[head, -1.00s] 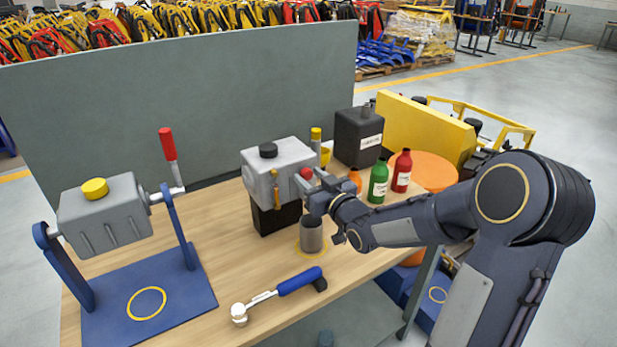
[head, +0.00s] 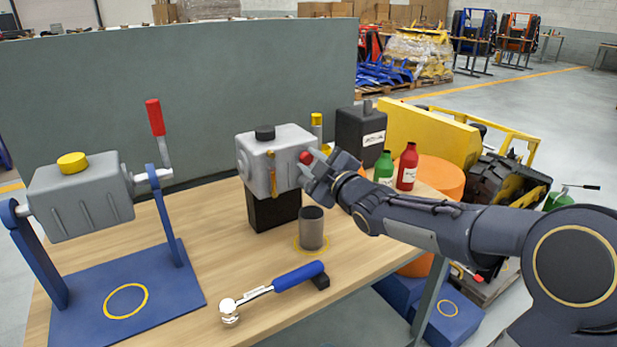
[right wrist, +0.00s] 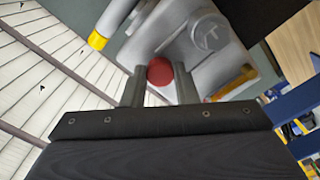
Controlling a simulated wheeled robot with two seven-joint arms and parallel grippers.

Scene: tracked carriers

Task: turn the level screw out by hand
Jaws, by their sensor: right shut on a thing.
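The level screw is a red round knob (head: 306,157) on the right face of the grey gear housing (head: 277,146), which stands on a black block. My right gripper (head: 311,168) is at this face and shut on the level screw. In the right wrist view the red level screw (right wrist: 159,72) sits between the fingertips of my right gripper (right wrist: 161,80), with the grey housing (right wrist: 200,45) behind it. The screw's threads are hidden. My left gripper is not in view.
A grey cup (head: 311,229) stands just below my right forearm. A blue-handled wrench (head: 272,288) lies in front. Green (head: 384,168) and red (head: 406,167) bottles and a black canister (head: 361,136) stand behind the arm. A second housing (head: 78,198) hangs in a blue stand at left.

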